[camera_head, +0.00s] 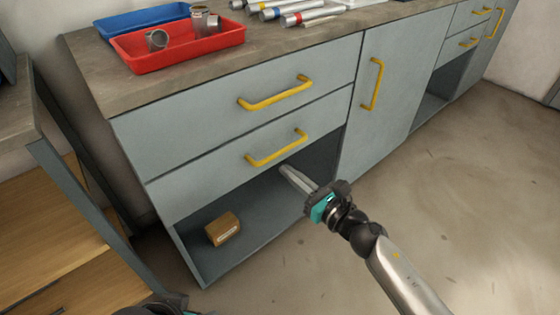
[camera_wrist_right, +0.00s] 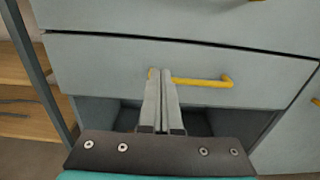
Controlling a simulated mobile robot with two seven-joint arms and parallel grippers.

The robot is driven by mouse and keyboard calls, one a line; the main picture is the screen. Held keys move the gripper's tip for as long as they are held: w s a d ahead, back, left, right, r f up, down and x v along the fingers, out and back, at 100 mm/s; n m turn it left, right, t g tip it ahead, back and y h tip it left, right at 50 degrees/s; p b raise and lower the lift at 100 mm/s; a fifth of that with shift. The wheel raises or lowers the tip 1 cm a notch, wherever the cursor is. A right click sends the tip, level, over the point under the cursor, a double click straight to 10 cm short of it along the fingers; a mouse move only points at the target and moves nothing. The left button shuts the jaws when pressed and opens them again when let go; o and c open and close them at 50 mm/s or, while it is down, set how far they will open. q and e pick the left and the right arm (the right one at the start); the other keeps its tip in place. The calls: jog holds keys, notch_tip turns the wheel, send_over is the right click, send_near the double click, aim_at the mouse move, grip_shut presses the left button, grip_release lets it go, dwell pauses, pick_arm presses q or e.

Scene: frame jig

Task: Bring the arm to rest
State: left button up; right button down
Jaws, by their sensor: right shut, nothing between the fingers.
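My right gripper (camera_head: 285,171) is shut and empty in the head view. It is in front of the lower drawer (camera_head: 210,181) and the open compartment below it. In the right wrist view its two fingers (camera_wrist_right: 161,75) lie side by side and overlap the yellow handle (camera_wrist_right: 205,82) of that drawer; I cannot tell whether they touch it. Both drawers look closed. My left gripper cannot be made out; a dark part at the bottom edge of the head view is too cut off to read.
A wooden block (camera_head: 222,229) lies in the open compartment. On the worktop stand a red tray (camera_head: 180,57) with metal cups, a blue tray (camera_head: 130,22) and several cylindrical tools (camera_head: 285,10). A wooden-shelved unit (camera_head: 45,205) is at left. The floor at right is clear.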

jog(key=shift+s+d, duration=0.35)
jog(key=shift+s, duration=0.05)
